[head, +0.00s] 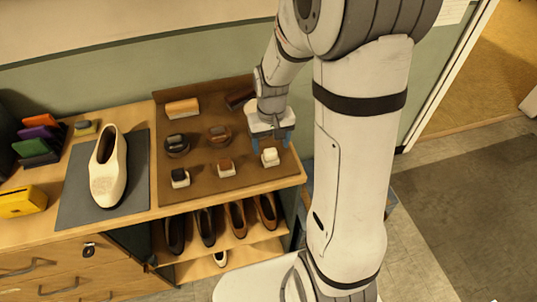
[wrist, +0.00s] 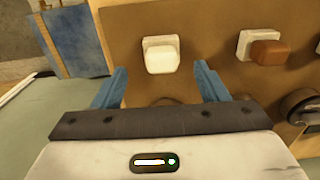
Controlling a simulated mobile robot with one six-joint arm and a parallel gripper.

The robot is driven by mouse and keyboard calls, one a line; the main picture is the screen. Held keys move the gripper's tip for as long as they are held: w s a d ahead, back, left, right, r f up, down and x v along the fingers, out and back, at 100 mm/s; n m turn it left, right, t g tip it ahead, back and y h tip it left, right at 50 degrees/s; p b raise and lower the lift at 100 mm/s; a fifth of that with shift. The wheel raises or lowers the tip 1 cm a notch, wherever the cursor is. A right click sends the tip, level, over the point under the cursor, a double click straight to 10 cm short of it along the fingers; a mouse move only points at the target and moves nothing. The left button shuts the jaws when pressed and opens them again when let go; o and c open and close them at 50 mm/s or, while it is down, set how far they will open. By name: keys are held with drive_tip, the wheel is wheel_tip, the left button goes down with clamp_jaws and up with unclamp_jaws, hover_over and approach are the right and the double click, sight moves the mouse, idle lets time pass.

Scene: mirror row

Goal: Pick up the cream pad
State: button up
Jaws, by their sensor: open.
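The cream pad (head: 270,154) sits on a white base near the right front corner of the brown mat (head: 197,193) in the head view. In the wrist view the cream pad (wrist: 162,58) lies ahead of the fingertips, between their lines. My gripper (head: 270,138) is open with blue fingers, just behind the pad in the head view. In the wrist view its two blue fingers (wrist: 162,82) are spread wide with nothing between them. They look apart from the pad; their height above the mat is hard to tell.
A brown pad (wrist: 268,52) on a white base is beside the cream pad, with a black pad (head: 180,177) further left. Brushes and round tins stand behind. A cream shoe (head: 107,175) rests on a grey mat. Shoes fill the shelf below.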

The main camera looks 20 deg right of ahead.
sight(270, 150)
drive_tip(key=f, duration=0.4)
drive_tip(key=shift+s+a+f, duration=0.1)
drive_tip(key=shift+s+a, duration=0.05)
drive_tip(key=shift+s, duration=0.1)
drive_tip(key=c, duration=1.1)
